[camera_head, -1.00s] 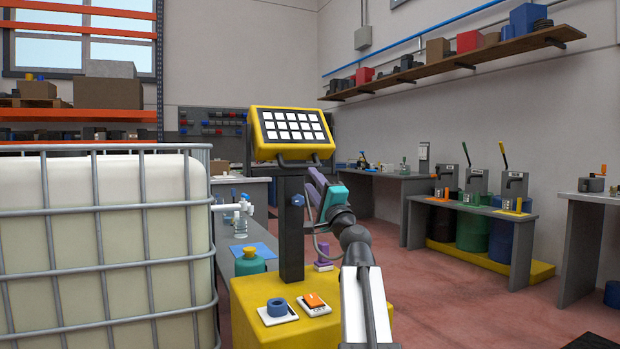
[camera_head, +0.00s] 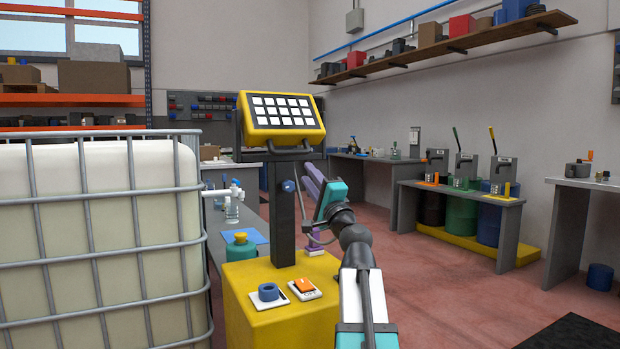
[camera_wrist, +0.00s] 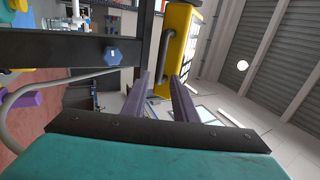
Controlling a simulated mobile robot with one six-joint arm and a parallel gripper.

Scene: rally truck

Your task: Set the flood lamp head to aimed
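The flood lamp head (camera_head: 281,118) is a yellow box with a grid of white cells, tilted on top of a black post (camera_head: 283,222). A dark bar handle (camera_head: 290,148) runs under its lower edge. A blue knob (camera_head: 288,186) sits on the post. My gripper (camera_head: 314,182), with purple fingers, is just right of the post and below the head. In the wrist view my gripper (camera_wrist: 160,92) has its fingers apart with nothing between them. The lamp head (camera_wrist: 179,35) and its handle (camera_wrist: 160,80) show beyond the fingertips, and no contact is visible.
A caged white tank (camera_head: 95,225) fills the left. A bench with lever pumps (camera_head: 460,195) stands at right. Red floor between is clear.

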